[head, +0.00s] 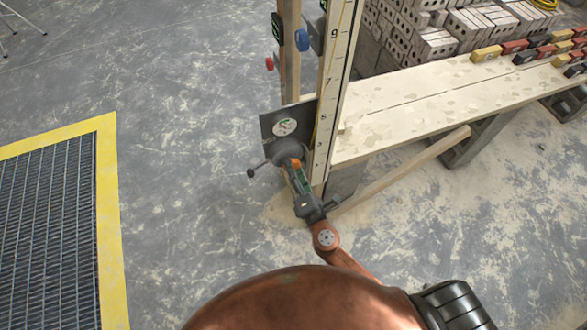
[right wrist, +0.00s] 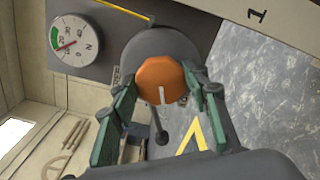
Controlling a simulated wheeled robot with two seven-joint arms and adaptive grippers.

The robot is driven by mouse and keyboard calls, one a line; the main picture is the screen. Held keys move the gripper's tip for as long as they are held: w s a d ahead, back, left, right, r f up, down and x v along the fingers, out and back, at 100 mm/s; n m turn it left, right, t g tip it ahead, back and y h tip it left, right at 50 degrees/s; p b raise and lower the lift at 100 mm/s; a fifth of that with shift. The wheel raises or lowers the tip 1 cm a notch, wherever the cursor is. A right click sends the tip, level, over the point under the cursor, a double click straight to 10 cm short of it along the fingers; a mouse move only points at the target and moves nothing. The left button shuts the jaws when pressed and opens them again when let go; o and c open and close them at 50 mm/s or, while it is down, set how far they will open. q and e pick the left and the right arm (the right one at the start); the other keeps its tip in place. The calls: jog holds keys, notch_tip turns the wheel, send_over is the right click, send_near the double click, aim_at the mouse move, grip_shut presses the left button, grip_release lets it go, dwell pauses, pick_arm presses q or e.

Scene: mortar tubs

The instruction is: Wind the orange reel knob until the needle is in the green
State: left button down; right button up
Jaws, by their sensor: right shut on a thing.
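The orange reel knob (head: 296,162) sits on the front of a dark grey round reel (head: 281,150) on the post. In the right wrist view the knob (right wrist: 160,80) has a white mark pointing down the picture. My right gripper (head: 300,178) is shut on the knob; its green-padded fingers (right wrist: 161,92) lie on either side. Above the reel is a round white gauge (head: 285,127). In the right wrist view the gauge (right wrist: 75,40) shows a green band on its left and a red needle near the band's lower end; whether it lies inside is too small to tell. My left gripper is out of view.
A numbered staff (head: 333,85) stands right beside the reel. A crank with a black ball (head: 251,173) sticks out left. A plank bench (head: 415,95) with bricks is at right, with a slanted brace below. Open floor lies left, with a yellow-edged grate (head: 110,220).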

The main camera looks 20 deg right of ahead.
dwell(0.4)
jog(key=o, duration=1.2)
jog(key=shift+c, duration=0.2)
jog(key=s, duration=1.2)
jog(key=shift+d, duration=0.2)
